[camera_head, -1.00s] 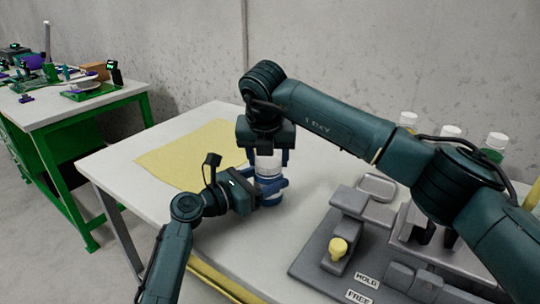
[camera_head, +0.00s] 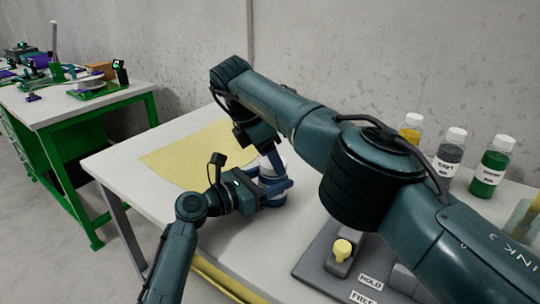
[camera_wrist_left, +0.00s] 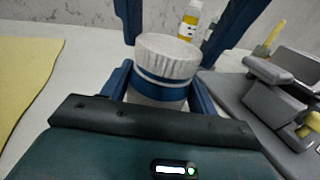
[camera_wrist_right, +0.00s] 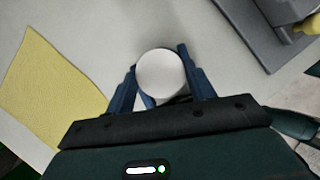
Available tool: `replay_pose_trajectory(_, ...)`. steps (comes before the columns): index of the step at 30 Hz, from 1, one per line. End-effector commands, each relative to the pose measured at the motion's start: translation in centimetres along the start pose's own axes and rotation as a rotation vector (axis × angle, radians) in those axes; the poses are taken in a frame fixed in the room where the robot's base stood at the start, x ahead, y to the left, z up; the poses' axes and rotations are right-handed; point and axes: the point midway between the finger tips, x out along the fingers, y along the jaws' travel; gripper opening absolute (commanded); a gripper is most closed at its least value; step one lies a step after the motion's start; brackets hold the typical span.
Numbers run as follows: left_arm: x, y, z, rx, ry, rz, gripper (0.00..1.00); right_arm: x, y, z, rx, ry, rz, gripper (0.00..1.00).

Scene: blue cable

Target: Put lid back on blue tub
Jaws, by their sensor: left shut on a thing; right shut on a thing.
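The blue tub (camera_head: 272,182) stands on the table, with its blue-banded body also in the left wrist view (camera_wrist_left: 158,88). Its white ribbed lid (camera_wrist_left: 168,55) sits on top and shows as a round white disc in the right wrist view (camera_wrist_right: 160,74). My left gripper (camera_head: 272,190) is shut on the tub's body from the side. My right gripper (camera_wrist_right: 160,85) comes from above, tilted, and is shut on the lid, one finger on each side. Whether the lid is seated or tight cannot be told.
A yellow mat (camera_head: 188,153) lies left of the tub. A grey fixture (camera_head: 325,262) with a yellow knob (camera_head: 342,249) is at the front right. Yellow (camera_head: 411,130), grey (camera_head: 450,148) and green (camera_head: 491,165) bottles stand at the back right.

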Motion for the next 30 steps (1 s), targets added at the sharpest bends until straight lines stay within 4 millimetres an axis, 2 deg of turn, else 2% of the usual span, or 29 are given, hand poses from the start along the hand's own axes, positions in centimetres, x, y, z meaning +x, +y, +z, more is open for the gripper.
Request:
replay_pose_trajectory(1,0.04,-0.11,-0.09,-0.002,0.002,-0.003,0.00,-0.12,0.07,0.05,0.000,-0.001,0.004,0.56)
replay_pose_trajectory(8,0.03,-0.07,-0.08,-0.003,0.002,-0.002,0.00,-0.06,0.04,0.04,-0.001,0.000,0.002,0.75)
replay_pose_trajectory(13,0.02,-0.04,-0.08,-0.003,0.001,-0.001,0.00,-0.02,0.02,0.03,-0.001,0.000,0.001,0.76)
replay_pose_trajectory(22,0.00,0.00,-0.07,-0.003,0.001,0.000,0.00,0.00,0.01,0.03,-0.001,0.000,0.001,1.00)
replay_pose_trajectory(30,-0.01,0.02,-0.06,-0.003,0.001,0.001,0.00,0.01,0.01,0.02,-0.001,0.001,0.001,1.00)
